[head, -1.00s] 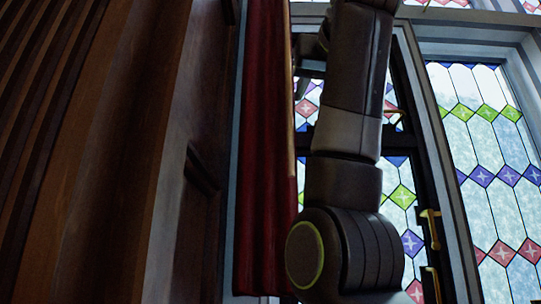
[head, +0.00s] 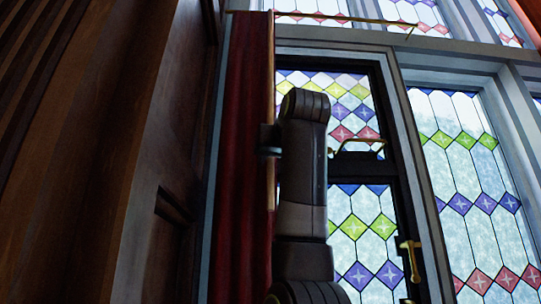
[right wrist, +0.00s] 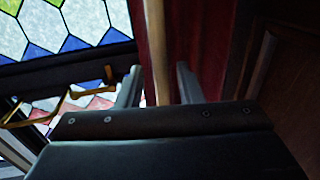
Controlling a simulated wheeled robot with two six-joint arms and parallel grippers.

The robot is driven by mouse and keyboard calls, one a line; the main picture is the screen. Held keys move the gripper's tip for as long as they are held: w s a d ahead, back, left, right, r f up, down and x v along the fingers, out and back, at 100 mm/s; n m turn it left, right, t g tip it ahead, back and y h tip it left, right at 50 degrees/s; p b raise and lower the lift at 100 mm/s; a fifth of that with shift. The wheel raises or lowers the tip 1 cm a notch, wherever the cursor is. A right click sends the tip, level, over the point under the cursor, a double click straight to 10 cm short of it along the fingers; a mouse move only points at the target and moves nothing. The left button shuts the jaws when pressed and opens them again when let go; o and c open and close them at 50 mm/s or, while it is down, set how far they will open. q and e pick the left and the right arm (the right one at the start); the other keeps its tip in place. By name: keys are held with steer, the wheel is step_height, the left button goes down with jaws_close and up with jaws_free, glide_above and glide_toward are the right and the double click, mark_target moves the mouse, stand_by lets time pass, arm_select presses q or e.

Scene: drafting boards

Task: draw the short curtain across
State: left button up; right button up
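The short red curtain (head: 240,150) hangs gathered at the left side of the stained-glass window, next to the dark wood panelling. A pale wooden bar (head: 271,90) runs down its right edge. My right gripper (head: 268,142) is at this edge, partly hidden by my own arm. In the right wrist view, the two fingers of my right gripper (right wrist: 158,86) stand apart, one on each side of the bar (right wrist: 156,45), with a gap showing at the right finger. The red curtain (right wrist: 190,35) hangs behind the bar. My left gripper is not in view.
A brass rail (head: 345,18) runs above the window from the curtain to the right. The stained-glass window (head: 360,225) has a dark frame with a brass handle (head: 410,258) and a brass bar (head: 358,143). Wood panelling (head: 150,150) stands close on the left.

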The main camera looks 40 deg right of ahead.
steer(key=shift+p+x, duration=0.35)
steer(key=shift+x, duration=1.1)
steer(key=shift+s, duration=0.1)
steer(key=shift+a, duration=0.1)
steer(key=shift+c, duration=0.5)
jaws_close()
